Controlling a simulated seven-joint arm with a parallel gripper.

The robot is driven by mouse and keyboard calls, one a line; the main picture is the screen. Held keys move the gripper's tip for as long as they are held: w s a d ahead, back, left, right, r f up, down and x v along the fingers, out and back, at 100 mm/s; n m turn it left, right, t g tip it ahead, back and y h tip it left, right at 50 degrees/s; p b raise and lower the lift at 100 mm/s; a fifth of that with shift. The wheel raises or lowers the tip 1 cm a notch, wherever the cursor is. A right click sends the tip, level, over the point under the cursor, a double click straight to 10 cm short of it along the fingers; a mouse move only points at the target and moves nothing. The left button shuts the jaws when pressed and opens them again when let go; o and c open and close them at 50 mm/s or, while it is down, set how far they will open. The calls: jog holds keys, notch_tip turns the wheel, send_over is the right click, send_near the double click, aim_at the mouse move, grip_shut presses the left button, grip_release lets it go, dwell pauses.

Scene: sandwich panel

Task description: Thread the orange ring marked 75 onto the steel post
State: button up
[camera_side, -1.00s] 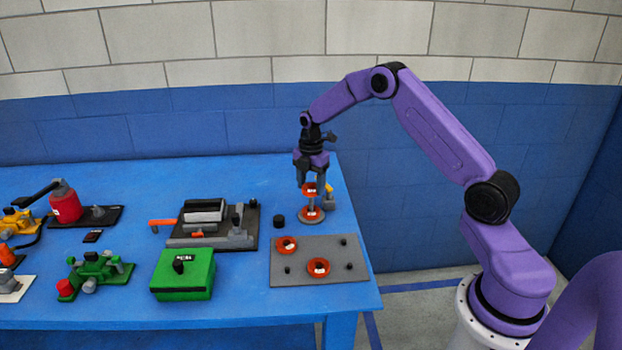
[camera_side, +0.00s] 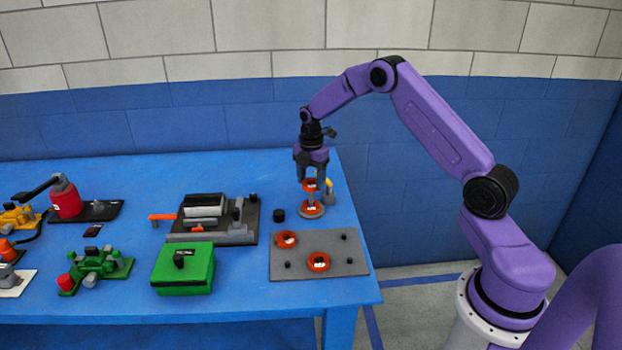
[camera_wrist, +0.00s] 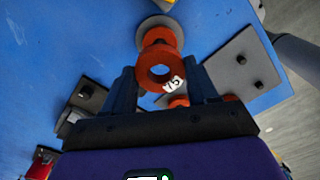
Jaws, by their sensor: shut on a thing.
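My gripper (camera_side: 309,181) is shut on an orange ring (camera_side: 309,186). In the wrist view the held ring (camera_wrist: 148,80) sits between the fingers, with its white label reading 75 (camera_wrist: 172,84). The ring is above the post's round grey base (camera_side: 301,214), which shows behind it in the wrist view (camera_wrist: 150,22). Another orange ring (camera_side: 311,209) lies on that base. The steel post (camera_side: 310,199) shows only as a short grey piece between the two rings. I cannot tell whether the post's tip is inside the held ring.
A grey plate (camera_side: 340,245) in front carries two more orange rings, one at left (camera_side: 286,239) and one at front (camera_side: 318,261), and small black pegs. A black cylinder (camera_side: 279,215) stands left of the base, a yellow piece (camera_side: 329,187) right behind. A green box (camera_side: 184,268) is front left.

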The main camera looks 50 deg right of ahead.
aim_at(311, 194)
jog(key=shift+f, duration=2.95)
dwell(1.1)
jog(key=o, duration=1.4)
jog(key=shift+c, duration=0.2)
jog(key=shift+r, duration=5.2)
